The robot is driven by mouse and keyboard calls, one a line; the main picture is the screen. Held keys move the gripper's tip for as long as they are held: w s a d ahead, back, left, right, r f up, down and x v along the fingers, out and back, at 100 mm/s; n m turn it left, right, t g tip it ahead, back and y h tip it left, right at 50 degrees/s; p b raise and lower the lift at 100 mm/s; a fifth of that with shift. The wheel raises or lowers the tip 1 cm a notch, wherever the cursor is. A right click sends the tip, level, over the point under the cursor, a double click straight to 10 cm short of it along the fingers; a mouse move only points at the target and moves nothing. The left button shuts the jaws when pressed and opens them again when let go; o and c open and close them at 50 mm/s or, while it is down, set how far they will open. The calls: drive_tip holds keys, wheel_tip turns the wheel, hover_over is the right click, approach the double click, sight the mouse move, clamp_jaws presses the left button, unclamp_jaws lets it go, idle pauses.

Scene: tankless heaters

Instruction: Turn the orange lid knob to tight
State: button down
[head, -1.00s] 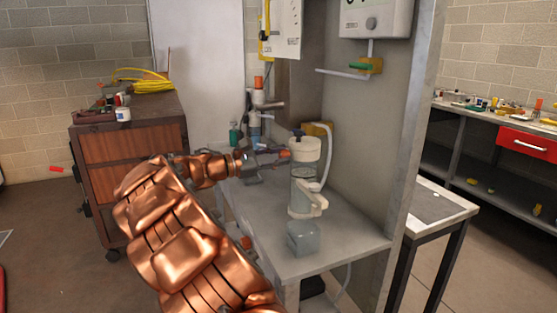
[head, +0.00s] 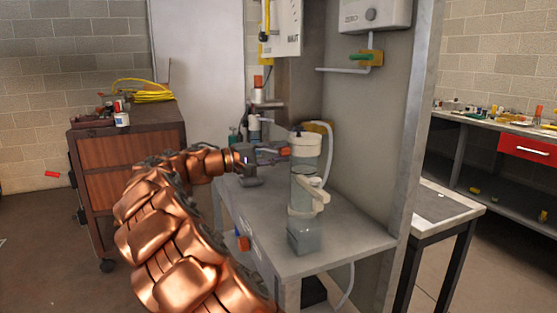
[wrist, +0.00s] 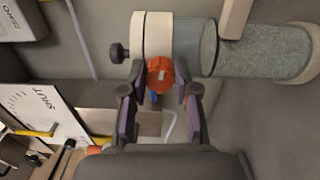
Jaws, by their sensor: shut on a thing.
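The orange lid knob (wrist: 160,74) is on the side of the cream lid collar of a clear canister (wrist: 190,45). In the wrist view it lies between the fingertips of my gripper (wrist: 161,88), which is shut on it. A small pale mark shows on the knob's face. In the head view the canister (head: 304,180) stands upright on the grey bench, and my gripper (head: 272,154) reaches its lid from the left. Any tight marking is too small to read.
A dark knob (wrist: 118,53) sits on top of the lid. A white hose (head: 329,150) runs behind the canister. Bottles (head: 254,127) stand at the bench's back left. A wall panel (head: 372,130) rises behind, carrying a white heater (head: 375,15). The bench front (head: 345,237) is clear.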

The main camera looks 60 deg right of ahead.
drive_tip(key=shift+f+m+b, duration=0.15)
drive_tip(key=shift+m+b, duration=0.25)
drive_tip(key=shift+m, duration=0.3)
drive_tip(key=c, duration=0.9)
unclamp_jaws()
drive_tip(key=shift+o, duration=0.2)
drive_tip(key=v, duration=1.2)
